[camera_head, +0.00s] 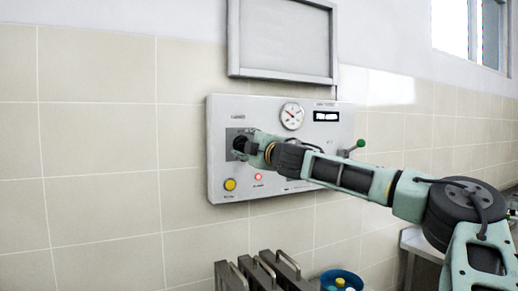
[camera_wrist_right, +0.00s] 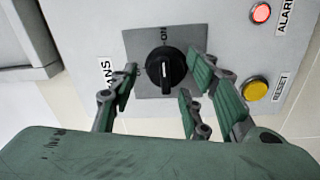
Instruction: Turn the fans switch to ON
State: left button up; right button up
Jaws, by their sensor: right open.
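The fans switch is a round black knob (camera_wrist_right: 166,68) on a dark grey square plate (camera_wrist_right: 142,43) of the control panel (camera_head: 217,112). In the right wrist view the picture is turned; ON is printed above the knob and FANS to its left. A white mark runs roughly up and down the knob's face; its exact pointing is hard to tell. My right gripper (camera_wrist_right: 163,84) is open, with green fingers on either side of the knob. I cannot tell whether they touch it. In the head view my right gripper (camera_head: 247,147) covers most of the switch. My left gripper is not in view.
The panel also carries a gauge (camera_head: 292,116), a small display (camera_head: 326,116), a yellow reset button (camera_head: 230,184), a red alarm light (camera_head: 258,177) and a green-knobbed lever (camera_head: 360,143). Grey metal pieces (camera_head: 262,272) and a blue container (camera_head: 341,279) stand below.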

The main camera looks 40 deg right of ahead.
jog(key=v, duration=1)
jog(key=shift+s, duration=0.15)
dwell(0.4)
